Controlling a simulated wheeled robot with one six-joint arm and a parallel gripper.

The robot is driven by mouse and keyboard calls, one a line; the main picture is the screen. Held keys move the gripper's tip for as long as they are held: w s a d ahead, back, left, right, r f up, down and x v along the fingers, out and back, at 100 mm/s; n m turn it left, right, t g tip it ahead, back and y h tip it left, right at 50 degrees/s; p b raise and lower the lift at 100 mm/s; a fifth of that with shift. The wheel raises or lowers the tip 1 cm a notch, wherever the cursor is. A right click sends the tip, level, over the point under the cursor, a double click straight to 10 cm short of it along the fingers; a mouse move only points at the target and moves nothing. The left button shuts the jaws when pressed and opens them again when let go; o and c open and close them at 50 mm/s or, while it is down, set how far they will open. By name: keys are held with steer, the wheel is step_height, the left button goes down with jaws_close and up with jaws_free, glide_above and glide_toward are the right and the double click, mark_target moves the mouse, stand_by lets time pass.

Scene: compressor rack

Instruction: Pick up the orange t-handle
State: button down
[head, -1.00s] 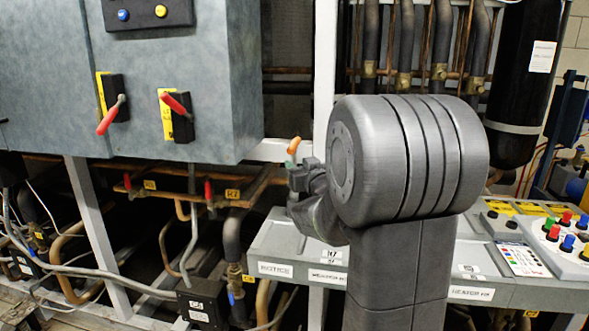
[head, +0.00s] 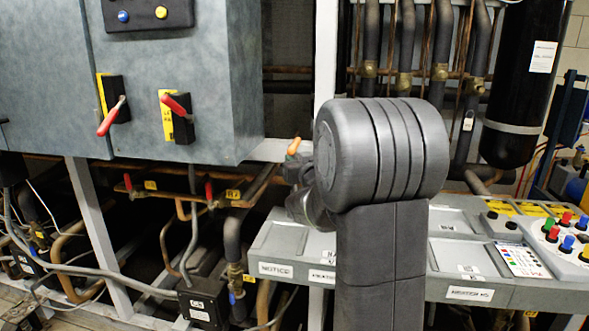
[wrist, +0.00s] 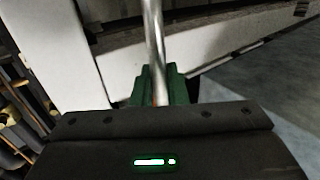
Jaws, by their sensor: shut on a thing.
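The orange t-handle (head: 294,146) shows in the head view as a small orange piece just above the end of my arm, left of the big grey joint. In the wrist view its silver shaft (wrist: 152,35) runs up from between the green fingers of my gripper (wrist: 157,84). My gripper is shut on the t-handle. A little orange shows low between the fingers. The rest of the handle is hidden by the fingers and the dark gripper body. In the head view the fingers are mostly hidden.
A grey tray shelf (head: 262,250) with labels runs behind my arm. A control panel (head: 547,236) with coloured buttons stands at the right. A grey cabinet (head: 215,60) with red switches hangs at the upper left. Pipes with red-handled valves run below it.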

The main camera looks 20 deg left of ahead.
mark_target(294, 142)
step_height(294, 142, up, 10)
steer(key=shift+r+p, duration=0.1)
steer(key=shift+p, duration=0.8)
